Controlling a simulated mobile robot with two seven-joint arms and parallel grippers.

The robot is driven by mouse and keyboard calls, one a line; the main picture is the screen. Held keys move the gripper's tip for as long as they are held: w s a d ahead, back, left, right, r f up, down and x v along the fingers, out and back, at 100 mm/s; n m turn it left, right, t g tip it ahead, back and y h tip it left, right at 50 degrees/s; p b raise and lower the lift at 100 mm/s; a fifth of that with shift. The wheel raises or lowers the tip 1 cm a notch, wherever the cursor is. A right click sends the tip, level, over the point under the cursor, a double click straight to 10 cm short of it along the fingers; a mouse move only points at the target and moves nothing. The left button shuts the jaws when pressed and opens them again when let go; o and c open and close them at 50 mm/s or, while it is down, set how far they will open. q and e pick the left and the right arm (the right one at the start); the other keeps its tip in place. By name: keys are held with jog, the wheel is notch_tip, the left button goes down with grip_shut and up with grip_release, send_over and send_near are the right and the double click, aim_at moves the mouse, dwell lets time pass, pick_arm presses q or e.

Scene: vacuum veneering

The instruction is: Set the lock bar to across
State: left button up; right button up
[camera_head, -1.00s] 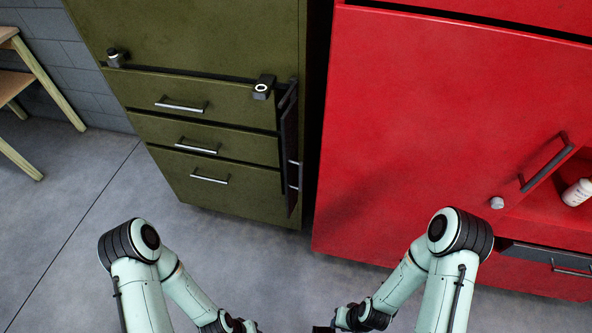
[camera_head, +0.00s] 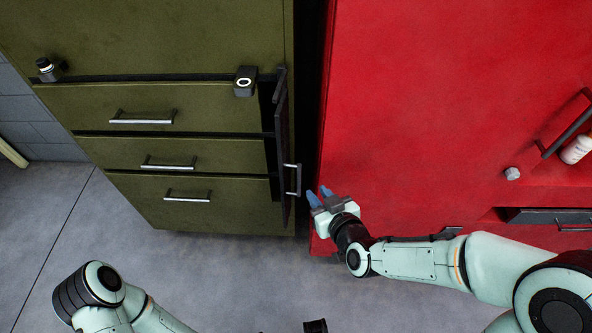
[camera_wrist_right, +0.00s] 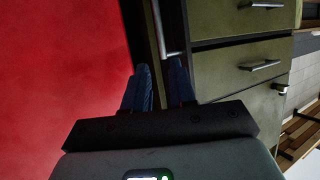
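The lock bar (camera_head: 283,140) looks like a narrow dark upright panel at the right edge of the green cabinet (camera_head: 190,105). It stands swung out from the drawer fronts, with a metal handle (camera_head: 298,180) on its outer side. My right gripper (camera_head: 319,195) is just right of and slightly below this handle, apart from it in the head view. In the right wrist view its two blue fingers (camera_wrist_right: 162,82) are apart and empty, with the handle (camera_wrist_right: 163,32) just beyond them. My left gripper is not clearly visible; only arm links show at lower left.
The green cabinet has several drawers with metal handles, all shut. A red cabinet (camera_head: 420,90) stands close on the right, across a narrow dark gap. A white bottle (camera_head: 577,149) is at its far right. Grey floor (camera_head: 130,255) lies free in front.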

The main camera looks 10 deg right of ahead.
aim_at(300, 174)
jog(key=p+x, duration=0.2)
jog(key=x, duration=1)
jog(key=shift+w+a+f, duration=0.1)
jog(key=shift+w+f, duration=0.15)
jog(key=shift+w, duration=0.05)
grip_shut()
